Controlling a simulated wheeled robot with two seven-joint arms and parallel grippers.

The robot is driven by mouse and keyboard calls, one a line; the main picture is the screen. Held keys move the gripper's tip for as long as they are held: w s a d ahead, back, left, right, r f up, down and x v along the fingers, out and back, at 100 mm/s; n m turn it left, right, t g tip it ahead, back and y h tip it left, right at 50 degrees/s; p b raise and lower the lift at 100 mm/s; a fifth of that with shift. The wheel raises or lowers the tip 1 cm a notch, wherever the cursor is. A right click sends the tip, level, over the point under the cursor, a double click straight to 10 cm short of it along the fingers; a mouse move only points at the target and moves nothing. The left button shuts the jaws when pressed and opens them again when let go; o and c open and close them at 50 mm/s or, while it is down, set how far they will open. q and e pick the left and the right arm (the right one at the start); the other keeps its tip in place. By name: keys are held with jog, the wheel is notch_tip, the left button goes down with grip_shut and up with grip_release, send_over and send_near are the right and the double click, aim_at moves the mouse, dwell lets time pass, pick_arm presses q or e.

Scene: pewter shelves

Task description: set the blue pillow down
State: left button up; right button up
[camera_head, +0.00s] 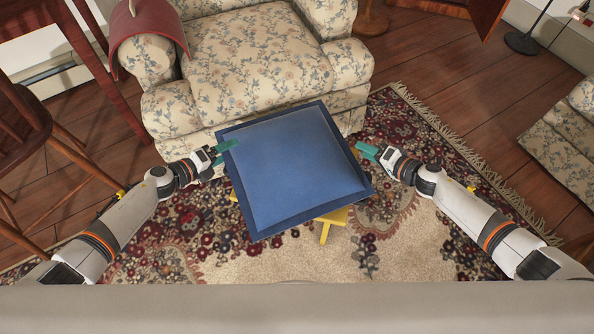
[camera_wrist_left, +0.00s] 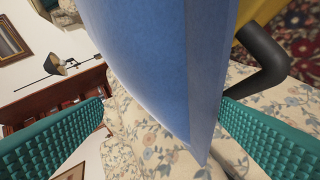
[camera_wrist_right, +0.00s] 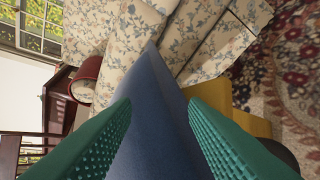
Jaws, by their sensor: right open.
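The blue pillow (camera_head: 295,170), with a darker border, lies roughly flat in the middle of the head view. It is over a yellow piece (camera_head: 325,228) that is mostly hidden, and appears to rest on it. My left gripper (camera_head: 226,147) is at the pillow's left edge. In the left wrist view the pillow (camera_wrist_left: 165,60) lies between its widely parted teal fingers, with gaps beside it. My right gripper (camera_head: 367,152) is open by the right edge. In the right wrist view the pillow (camera_wrist_right: 155,120) shows between its fingers; contact is unclear.
A floral armchair (camera_head: 255,65) stands right behind the pillow, with a red cloth (camera_head: 148,28) over its left arm. A patterned rug (camera_head: 400,240) covers the floor. A wooden chair (camera_head: 30,130) is at left, another floral seat (camera_head: 570,135) at right. The rug's right part is clear.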

pick_arm(q)
jog(key=shift+a, duration=0.1)
pick_arm(e)
jog(key=shift+d, duration=0.1)
pick_arm(q)
jog(key=v, duration=1.2)
pick_arm(e)
jog(key=o, duration=0.8)
jog(key=shift+v, duration=6)
pick_arm(q)
jog(key=shift+d, duration=0.25)
